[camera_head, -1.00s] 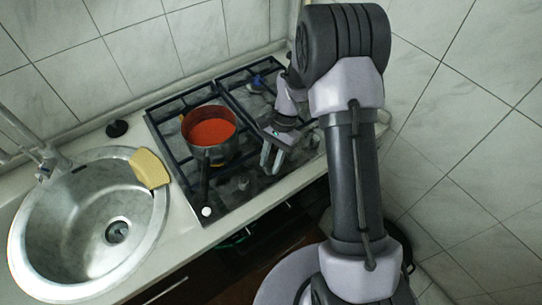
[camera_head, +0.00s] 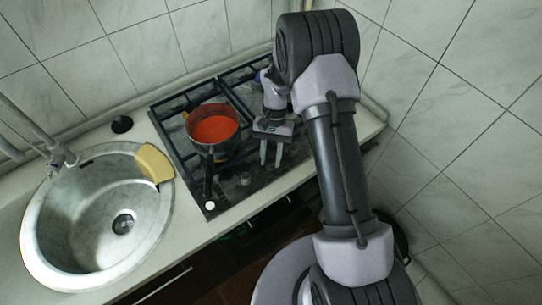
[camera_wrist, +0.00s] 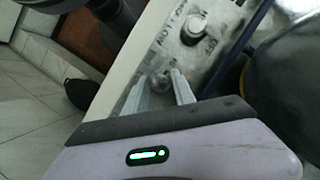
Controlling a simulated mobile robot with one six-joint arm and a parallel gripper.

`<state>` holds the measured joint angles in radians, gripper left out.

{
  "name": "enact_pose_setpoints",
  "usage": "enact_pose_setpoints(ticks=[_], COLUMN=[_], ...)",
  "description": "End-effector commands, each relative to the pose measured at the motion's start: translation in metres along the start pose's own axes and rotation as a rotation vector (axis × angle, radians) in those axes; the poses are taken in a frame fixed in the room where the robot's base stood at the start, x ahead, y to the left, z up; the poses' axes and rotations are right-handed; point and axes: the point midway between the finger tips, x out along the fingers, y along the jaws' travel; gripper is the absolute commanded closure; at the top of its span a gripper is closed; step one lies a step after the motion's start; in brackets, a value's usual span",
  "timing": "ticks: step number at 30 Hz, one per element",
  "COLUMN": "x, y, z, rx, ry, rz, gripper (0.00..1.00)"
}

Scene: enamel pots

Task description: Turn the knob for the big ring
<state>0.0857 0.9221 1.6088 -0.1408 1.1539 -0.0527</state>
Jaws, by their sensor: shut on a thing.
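In the wrist view a metal control knob (camera_wrist: 162,79) sits between the two fingers of my gripper (camera_wrist: 160,88), on the hob's front panel. My gripper is shut on it. In the head view my gripper (camera_head: 271,160) points down at the right front of the gas hob, and its fingers cover the held knob. A second knob (camera_wrist: 191,28) stands apart from the fingers, with worn printed marks and OFF beside it. In the head view another knob (camera_head: 245,178) shows left of my gripper. I cannot tell which knob serves the big ring.
An orange-lined pot (camera_head: 213,128) stands on the hob grate left of my gripper. A round sink (camera_head: 95,220) with a yellow sponge (camera_head: 154,163) lies further left. A tiled wall (camera_head: 460,150) bounds the right.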

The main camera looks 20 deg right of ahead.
Motion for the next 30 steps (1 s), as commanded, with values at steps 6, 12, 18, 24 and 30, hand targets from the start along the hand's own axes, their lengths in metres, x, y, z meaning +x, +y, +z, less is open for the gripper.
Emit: enact_pose_setpoints(ticks=[6, 12, 18, 24, 30], x=[0.000, 0.000, 0.000, -0.006, -0.057], y=[0.000, 0.000, 0.000, 0.000, 0.000], z=[0.000, 0.000, 0.000, 0.000, 0.000], rx=[-0.001, -0.001, 0.000, 0.000, 0.000], ry=[0.001, 0.000, 0.000, 0.001, 0.004], rz=[0.000, 0.000, 0.000, 0.000, -0.002], gripper=[1.00, 0.53, 0.47, 0.47, 0.47])
